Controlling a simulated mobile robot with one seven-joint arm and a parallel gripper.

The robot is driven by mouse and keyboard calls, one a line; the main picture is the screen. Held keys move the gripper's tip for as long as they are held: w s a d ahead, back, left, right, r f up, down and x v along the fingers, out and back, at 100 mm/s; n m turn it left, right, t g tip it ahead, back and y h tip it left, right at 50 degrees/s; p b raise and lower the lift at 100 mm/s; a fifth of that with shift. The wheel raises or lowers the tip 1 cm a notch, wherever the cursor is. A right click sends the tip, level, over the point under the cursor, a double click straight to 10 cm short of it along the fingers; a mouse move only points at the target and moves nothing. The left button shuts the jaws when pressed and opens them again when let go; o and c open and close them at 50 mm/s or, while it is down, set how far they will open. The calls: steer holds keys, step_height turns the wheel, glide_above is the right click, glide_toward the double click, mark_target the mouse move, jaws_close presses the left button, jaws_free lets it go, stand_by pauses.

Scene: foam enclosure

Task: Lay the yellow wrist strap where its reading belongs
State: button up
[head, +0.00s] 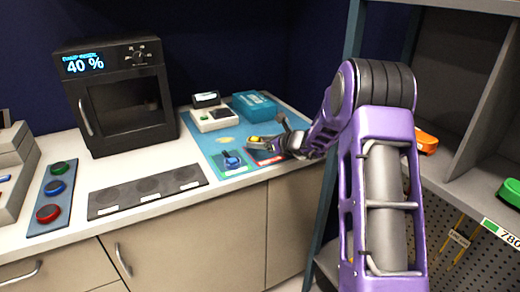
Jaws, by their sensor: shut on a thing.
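The yellow wrist strap (260,142) is at the tip of my gripper (276,146), which is shut on it. It is over or just behind a red pad (268,159) on the blue mat (200,143); I cannot tell whether it touches the surface. A blue wrist strap (232,160) lies on a green pad (238,170) left of the red one. A white tester (214,119) with a small dark display (206,99) stands behind on the mat; its reading is too small to make out. My gripper hides part of the red pad.
A teal box (254,105) stands behind the straps. To the left are a black oven (120,95) showing 40 %, a grey three-disc plate (147,190) and a button panel (52,198). Right shelves hold an orange item (426,142) and a green item (510,190).

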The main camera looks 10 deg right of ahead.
steer(key=shift+f, duration=1.1)
steer(key=shift+f, duration=0.1)
steer(key=shift+f+b, duration=0.15)
steer(key=shift+b, duration=0.2)
steer(key=o, duration=1.4)
steer(key=shift+o, duration=0.2)
steer(key=shift+r+p, duration=0.35)
steer(key=shift+p, duration=0.05)
steer(key=v, duration=1.2)
